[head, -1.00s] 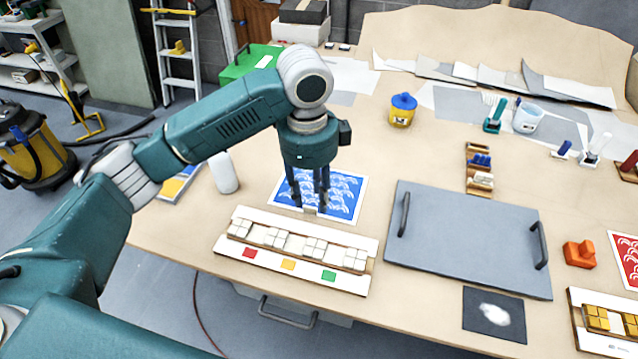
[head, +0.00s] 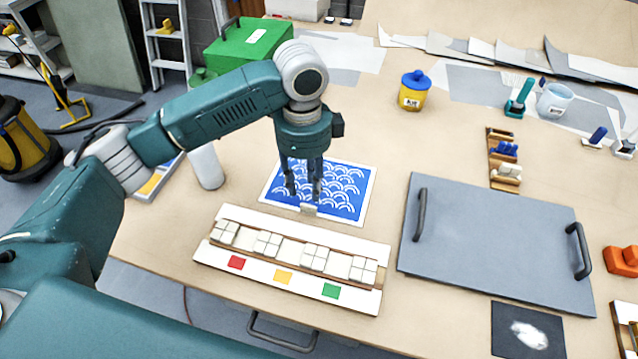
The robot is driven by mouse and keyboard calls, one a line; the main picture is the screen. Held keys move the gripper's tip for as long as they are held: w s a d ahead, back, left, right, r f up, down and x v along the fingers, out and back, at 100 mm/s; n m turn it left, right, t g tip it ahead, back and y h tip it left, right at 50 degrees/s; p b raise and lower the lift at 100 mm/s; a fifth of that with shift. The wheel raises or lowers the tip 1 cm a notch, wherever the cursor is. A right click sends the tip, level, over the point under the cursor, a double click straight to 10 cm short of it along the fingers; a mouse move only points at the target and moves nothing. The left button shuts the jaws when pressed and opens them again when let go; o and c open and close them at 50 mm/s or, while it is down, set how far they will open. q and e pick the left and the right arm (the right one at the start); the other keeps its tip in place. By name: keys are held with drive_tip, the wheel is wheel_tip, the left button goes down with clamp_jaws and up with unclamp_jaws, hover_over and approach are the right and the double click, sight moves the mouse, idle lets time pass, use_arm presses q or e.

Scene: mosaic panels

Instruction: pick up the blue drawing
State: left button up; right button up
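The blue drawing (head: 345,191), a white wave pattern on blue with a white border, lies flat on the table behind the white block rack. A small pale tab (head: 309,210) sits at its near edge. My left gripper (head: 304,198) points straight down over the drawing, just behind the tab. Its two dark fingers are apart, with blue showing between them. They hide part of the drawing. I cannot tell whether the fingertips touch it. My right gripper is not in view.
The white rack (head: 230,267) with pale blocks and coloured squares stands in front of the drawing. A grey board (head: 490,240) with two handles lies to the right. A white cylinder (head: 206,166) stands to the left. A green case (head: 240,50) is behind my arm.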

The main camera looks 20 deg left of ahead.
use_arm(q)
drive_tip(key=shift+s+f, duration=0.2)
drive_tip(key=shift+f, duration=0.6)
wheel_tip(320, 180, down, 4)
drive_tip(key=shift+a+f+p, duration=0.1)
drive_tip(key=shift+f+p, duration=0.05)
drive_tip(key=shift+p, duration=0.8)
drive_tip(key=shift+f, duration=0.65)
clamp_jaws()
